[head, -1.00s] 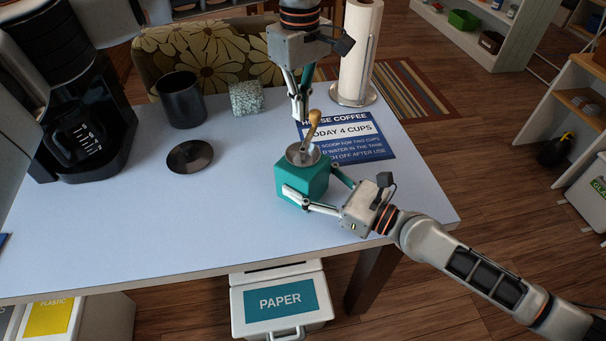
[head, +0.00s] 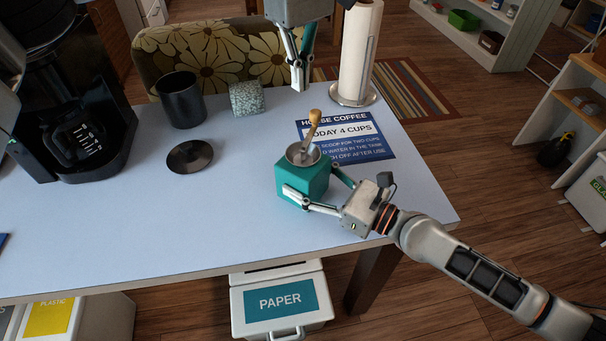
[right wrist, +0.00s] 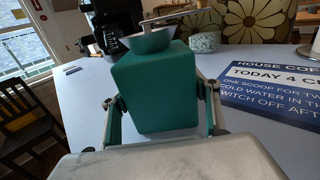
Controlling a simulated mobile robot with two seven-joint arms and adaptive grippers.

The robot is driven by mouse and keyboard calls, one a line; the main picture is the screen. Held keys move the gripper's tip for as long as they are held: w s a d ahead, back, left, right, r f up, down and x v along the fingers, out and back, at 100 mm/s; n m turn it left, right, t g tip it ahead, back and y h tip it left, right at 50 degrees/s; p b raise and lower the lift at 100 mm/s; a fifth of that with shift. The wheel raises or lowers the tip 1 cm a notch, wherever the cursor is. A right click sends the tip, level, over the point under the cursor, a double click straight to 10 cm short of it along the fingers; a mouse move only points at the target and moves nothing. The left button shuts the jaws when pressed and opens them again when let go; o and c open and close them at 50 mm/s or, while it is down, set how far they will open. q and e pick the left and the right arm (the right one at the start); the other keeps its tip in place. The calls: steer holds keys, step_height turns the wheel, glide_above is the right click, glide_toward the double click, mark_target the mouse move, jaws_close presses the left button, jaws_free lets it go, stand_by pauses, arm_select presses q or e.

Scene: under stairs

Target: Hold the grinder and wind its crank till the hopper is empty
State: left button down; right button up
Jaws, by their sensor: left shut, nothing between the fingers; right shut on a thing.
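The teal grinder (head: 303,183) stands upright on the table near its front right part. Its metal hopper (head: 298,157) is on top, and whether anything lies inside is too small to tell. The crank's wooden knob (head: 315,116) sticks up above the hopper. My right gripper (head: 312,192) is shut on the grinder's body, a finger on each side; the grinder also fills the middle of the right wrist view (right wrist: 155,90). My left gripper (head: 300,86) is shut and empty, above and behind the crank, apart from the knob.
A blue coffee sign (head: 345,140) lies right of the grinder. A paper towel roll (head: 357,55) stands behind it. A dark lid (head: 190,156), a black canister (head: 181,100), a speckled block (head: 247,98) and a coffee maker (head: 75,130) are to the left.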

stand_by(0.3)
steer(key=o, duration=1.6)
steer(key=v, duration=1.2)
